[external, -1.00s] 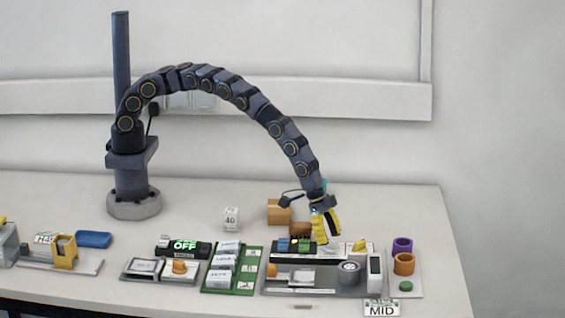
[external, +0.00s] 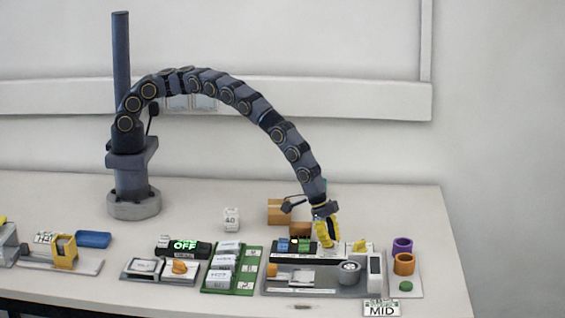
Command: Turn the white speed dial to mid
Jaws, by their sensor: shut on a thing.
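My gripper (external: 328,245) has yellow fingers and points down at the top rear of the grey grinding station (external: 330,291). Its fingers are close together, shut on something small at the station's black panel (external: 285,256). This is where the white speed dial appears to be. The fingers hide the dial, so its pointer and setting cannot be read. A card reading MID (external: 382,309) lies at the front table edge.
A yellow knob (external: 361,245) stands just right of the fingers. Purple (external: 403,245) and orange (external: 404,265) cylinders stand further right. A green tray (external: 238,288) with white cards and a display reading OFF (external: 184,245) are to the left. Brown boxes (external: 279,210) stand behind.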

